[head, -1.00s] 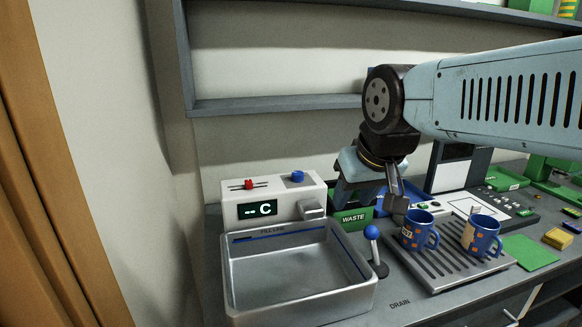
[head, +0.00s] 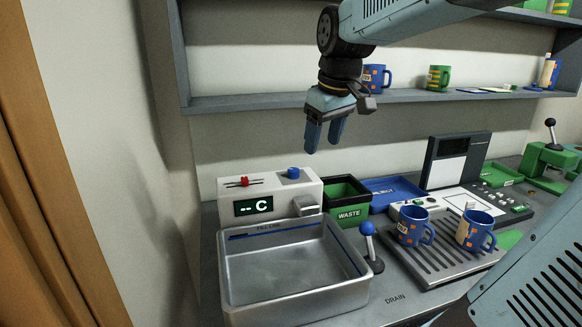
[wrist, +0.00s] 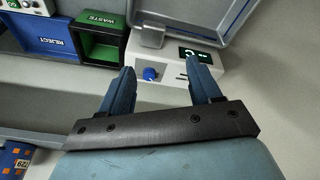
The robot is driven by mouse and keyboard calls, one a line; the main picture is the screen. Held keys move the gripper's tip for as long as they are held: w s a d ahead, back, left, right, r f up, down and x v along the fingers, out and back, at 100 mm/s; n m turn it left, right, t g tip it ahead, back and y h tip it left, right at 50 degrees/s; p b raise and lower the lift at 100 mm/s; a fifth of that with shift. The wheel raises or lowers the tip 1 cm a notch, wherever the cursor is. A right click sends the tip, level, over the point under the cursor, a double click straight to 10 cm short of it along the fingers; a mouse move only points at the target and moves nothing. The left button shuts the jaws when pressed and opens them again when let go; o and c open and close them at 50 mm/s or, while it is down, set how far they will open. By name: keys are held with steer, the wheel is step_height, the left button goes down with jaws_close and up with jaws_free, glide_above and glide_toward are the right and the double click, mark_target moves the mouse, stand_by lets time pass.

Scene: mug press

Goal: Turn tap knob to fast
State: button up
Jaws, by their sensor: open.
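A white tap unit (head: 264,205) stands behind the metal basin, with a spout at its front right and a dark display reading "-- C". A small blue knob (head: 293,173) is on top at its right, beside a red slider (head: 244,182). I cannot read any speed marks. My gripper (head: 322,146) is open and empty, pointing down, above and slightly right of the blue knob, not touching it. In the wrist view the blue knob (wrist: 150,74) appears between the two blue fingertips (wrist: 163,72), beyond them.
A metal basin (head: 235,290) sits in front of the unit, with a blue-ball lever (head: 367,229) at its right. A green waste bin (head: 349,214) stands right of the unit. Two blue mugs are on the drain rack (head: 395,245). A shelf (head: 240,103) runs behind my gripper.

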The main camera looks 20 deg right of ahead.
steer(key=w+n+g, duration=0.2)
steer(key=w+n, duration=0.1)
steer(key=w, duration=0.7)
steer(key=n+g, duration=0.1)
steer(key=n, duration=0.2)
glide_above(293, 170)
steer(key=f, duration=0.1)
step_height(293, 170, down, 14)
steer(key=shift+w+d, duration=0.1)
steer(key=shift+w, duration=0.05)
steer(key=shift+c, duration=0.4)
steer(key=c, duration=1)
steer(key=shift+o, duration=0.2)
